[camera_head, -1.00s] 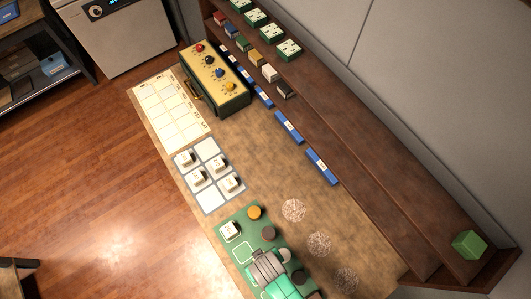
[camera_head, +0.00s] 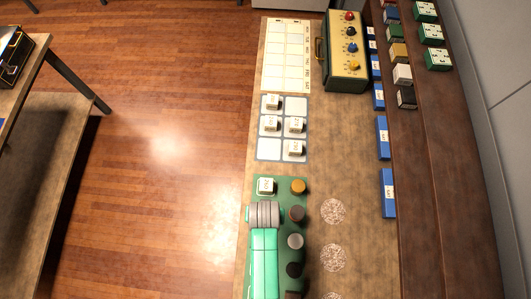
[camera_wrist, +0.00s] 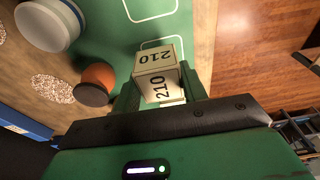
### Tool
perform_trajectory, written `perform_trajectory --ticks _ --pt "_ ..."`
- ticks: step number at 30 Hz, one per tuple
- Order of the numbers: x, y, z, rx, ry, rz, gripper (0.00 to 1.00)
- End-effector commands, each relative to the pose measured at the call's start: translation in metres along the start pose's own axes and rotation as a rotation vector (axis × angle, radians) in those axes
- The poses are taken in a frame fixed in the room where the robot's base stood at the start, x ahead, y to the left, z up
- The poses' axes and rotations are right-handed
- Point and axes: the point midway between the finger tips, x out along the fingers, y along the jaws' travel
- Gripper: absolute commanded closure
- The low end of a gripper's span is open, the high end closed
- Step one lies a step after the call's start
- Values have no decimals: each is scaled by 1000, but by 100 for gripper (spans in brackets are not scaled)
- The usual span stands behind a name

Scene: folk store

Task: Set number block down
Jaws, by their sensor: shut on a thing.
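A white number block (camera_wrist: 156,58) marked 210 sits between the green fingers of my gripper (camera_wrist: 159,91) in the wrist view. My gripper is shut on it. The block is over the green board (camera_wrist: 184,35), close to a white outlined slot. I cannot tell whether it touches the board. In the head view my arm covers the gripper and the held block, over the left side of the green board (camera_head: 284,183). Another white block (camera_head: 265,186) stands at the board's top left, just beyond my arm.
Round pegs, among them an orange one (camera_head: 299,186) and a grey one (camera_head: 295,241), line the board's right side. A blue-framed grid (camera_head: 268,149) holds several white blocks. A control box (camera_head: 346,75) stands farther up. Brown shelving (camera_head: 425,190) bounds the right side.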

Motion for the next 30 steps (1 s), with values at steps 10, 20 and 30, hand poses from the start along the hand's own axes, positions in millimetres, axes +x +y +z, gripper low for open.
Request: perform_trajectory --ticks 10,20,30 --pt "13 -5 -17 1 -2 0 80" --pt "38 -4 -11 1 -1 0 80" --pt "41 -4 -11 1 -1 0 36"
